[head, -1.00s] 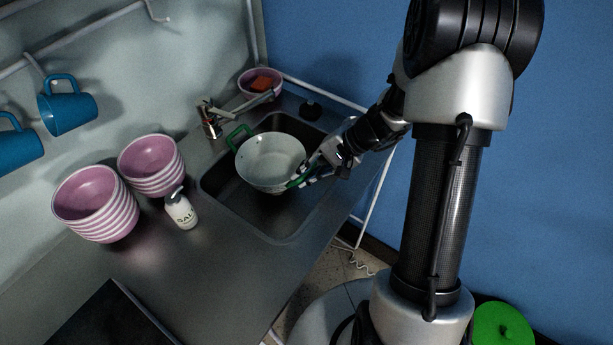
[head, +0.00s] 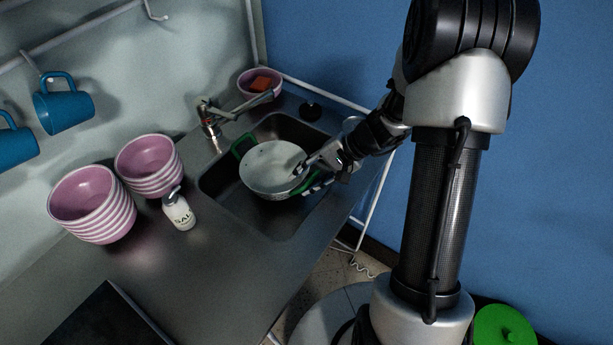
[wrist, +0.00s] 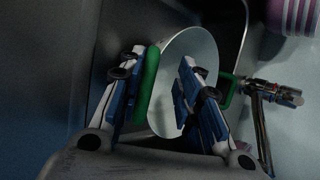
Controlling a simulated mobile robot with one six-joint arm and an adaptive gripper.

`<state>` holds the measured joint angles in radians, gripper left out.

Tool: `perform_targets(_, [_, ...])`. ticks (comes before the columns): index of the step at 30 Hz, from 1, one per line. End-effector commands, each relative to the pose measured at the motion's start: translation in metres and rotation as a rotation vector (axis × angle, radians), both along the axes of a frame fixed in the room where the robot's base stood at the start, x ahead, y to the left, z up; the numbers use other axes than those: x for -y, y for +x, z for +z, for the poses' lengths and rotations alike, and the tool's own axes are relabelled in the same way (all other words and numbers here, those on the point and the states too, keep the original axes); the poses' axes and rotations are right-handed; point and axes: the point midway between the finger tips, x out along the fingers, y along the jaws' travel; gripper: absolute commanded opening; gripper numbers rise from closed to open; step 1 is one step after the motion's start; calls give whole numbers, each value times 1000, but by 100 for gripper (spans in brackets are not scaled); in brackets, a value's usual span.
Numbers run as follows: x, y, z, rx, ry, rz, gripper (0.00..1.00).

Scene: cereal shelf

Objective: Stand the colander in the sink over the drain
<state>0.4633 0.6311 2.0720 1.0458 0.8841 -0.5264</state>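The white colander (head: 270,165) with green handles sits low inside the dark sink (head: 238,218), looking nearly level in the head view. The bowl also shows in the wrist view (wrist: 166,105). My gripper (head: 304,180) is at its near-right handle. In the wrist view my gripper (wrist: 161,62) has its fingers spread apart. One finger is just outside the near green handle (wrist: 147,86); the other is over the bowl. The drain is not visible; whether the colander covers it cannot be seen.
The faucet (head: 232,112) reaches over the sink's back edge. Striped bowls (head: 95,205) and a salt shaker (head: 179,211) stand left on the counter. Blue mugs (head: 66,107) hang above.

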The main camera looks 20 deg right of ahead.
Motion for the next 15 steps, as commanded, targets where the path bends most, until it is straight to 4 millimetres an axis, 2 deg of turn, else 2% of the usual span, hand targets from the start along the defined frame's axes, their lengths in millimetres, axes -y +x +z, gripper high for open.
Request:
perform_targets(5, [0, 0, 1, 1, 1, 0, 31])
perform_targets(9, [1, 0, 10, 1, 0, -1, 31])
perform_targets(15, [29, -9, 42, 4, -2, -4, 31])
